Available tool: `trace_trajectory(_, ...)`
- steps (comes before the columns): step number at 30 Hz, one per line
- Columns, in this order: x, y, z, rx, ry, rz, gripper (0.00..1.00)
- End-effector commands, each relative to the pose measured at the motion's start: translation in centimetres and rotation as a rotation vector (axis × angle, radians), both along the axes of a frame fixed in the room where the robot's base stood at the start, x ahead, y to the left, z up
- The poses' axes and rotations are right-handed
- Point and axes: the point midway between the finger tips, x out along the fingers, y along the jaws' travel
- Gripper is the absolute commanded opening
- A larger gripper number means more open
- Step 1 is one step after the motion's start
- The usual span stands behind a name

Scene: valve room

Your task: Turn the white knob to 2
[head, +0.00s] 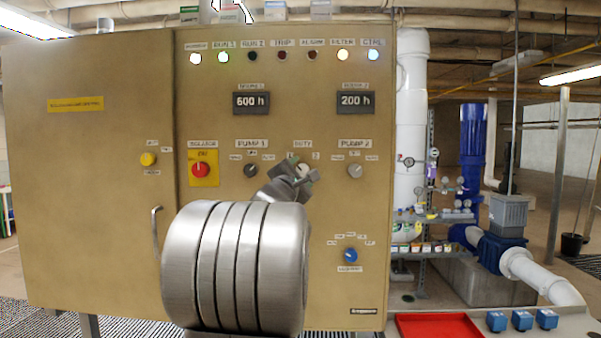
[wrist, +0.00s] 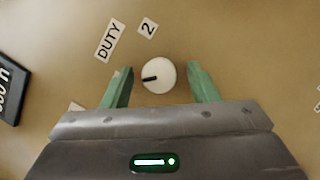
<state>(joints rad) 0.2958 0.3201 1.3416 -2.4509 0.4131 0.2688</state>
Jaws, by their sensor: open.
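The white knob (wrist: 160,70) is round, with a black mark pointing left and slightly down in the wrist view, away from the "2" label (wrist: 147,29) above it. The "DUTY" label (wrist: 110,40) is at its upper left. Another label (wrist: 76,107) at the lower left is partly hidden by my gripper. The knob (head: 303,171) is partly covered in the head view. My gripper (wrist: 159,75) is open, its green fingers on either side of the knob with a gap on each side. I cannot tell how deep they reach.
The tan cabinet panel has the pump 1 knob (head: 251,170) to the left, the pump 2 knob (head: 355,170) to the right, a red isolator switch (head: 199,170) and a blue knob (head: 350,255) below. A red tray (head: 440,326) lies at the lower right.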

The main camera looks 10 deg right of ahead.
Motion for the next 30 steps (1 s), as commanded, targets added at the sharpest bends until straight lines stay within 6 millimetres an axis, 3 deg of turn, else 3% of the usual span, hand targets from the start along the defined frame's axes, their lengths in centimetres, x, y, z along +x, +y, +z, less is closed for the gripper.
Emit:
trace_trajectory(3, -0.02, 0.01, 0.0, 0.0, 0.0, 0.0, 0.5)
trace_trajectory(9, -0.03, 0.01, 0.0, 0.0, 0.0, 0.0, 0.11)
trace_trajectory(10, -0.03, 0.0, -0.01, 0.0, 0.0, 0.0, 0.09)
trace_trajectory(20, -0.03, 0.06, -0.06, 0.046, -0.014, 0.001, 0.09)
trace_trajectory(30, 0.04, 0.26, 0.0, 0.273, -0.078, 0.003, 0.1)
